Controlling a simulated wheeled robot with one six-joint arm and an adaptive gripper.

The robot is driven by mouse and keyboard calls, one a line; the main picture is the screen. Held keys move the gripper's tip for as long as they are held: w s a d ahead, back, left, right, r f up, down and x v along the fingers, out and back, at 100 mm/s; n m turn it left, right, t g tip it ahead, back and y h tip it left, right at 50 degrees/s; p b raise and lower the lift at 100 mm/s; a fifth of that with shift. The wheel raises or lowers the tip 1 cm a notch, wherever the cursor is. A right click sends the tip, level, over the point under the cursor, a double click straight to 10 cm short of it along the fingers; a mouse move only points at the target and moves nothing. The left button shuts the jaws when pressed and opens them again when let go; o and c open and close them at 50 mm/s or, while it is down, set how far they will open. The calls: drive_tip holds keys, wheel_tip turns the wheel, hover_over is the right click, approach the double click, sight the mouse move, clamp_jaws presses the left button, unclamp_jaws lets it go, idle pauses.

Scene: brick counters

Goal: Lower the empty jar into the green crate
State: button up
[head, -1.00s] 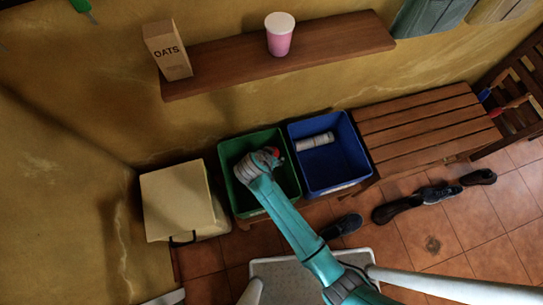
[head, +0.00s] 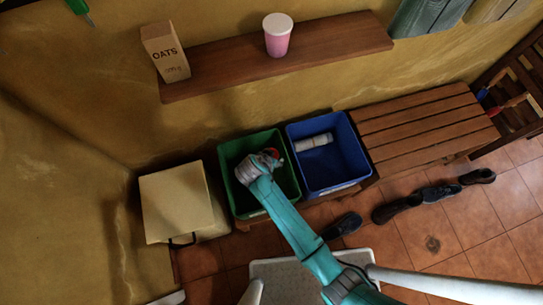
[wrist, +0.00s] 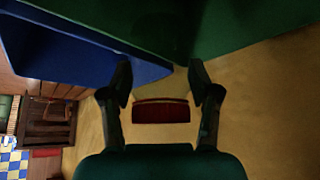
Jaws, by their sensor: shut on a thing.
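The green crate (head: 227,177) stands on a low wooden bench, left of a blue crate. My gripper (wrist: 163,78) is over the green crate's opening in the head view, its wrist hiding part of the inside. In the wrist view its two fingers stand apart, shut on the jar, whose clear body is hard to make out. A dark red band (wrist: 160,111) between the fingers looks like the jar's lid. A bit of red (head: 273,154) also shows beside my gripper in the head view. The green crate's wall (wrist: 230,25) fills the top of the wrist view. I cannot tell whether the jar touches the crate.
The blue crate (head: 343,178) is close on the right, holding a pale cylinder (head: 314,142). A cream box (head: 178,203) stands left. A shelf (head: 340,43) above carries an oats carton (head: 165,52) and a pink cup (head: 278,37). Shoes (head: 345,225) lie on the tiled floor.

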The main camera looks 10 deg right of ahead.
wheel_tip(320, 180, down, 16)
idle(3.2)
drive_tip(key=shift+f, duration=0.2)
idle(0.4)
drive_tip(key=o, duration=1.3)
drive_tip(key=shift+o, duration=0.2)
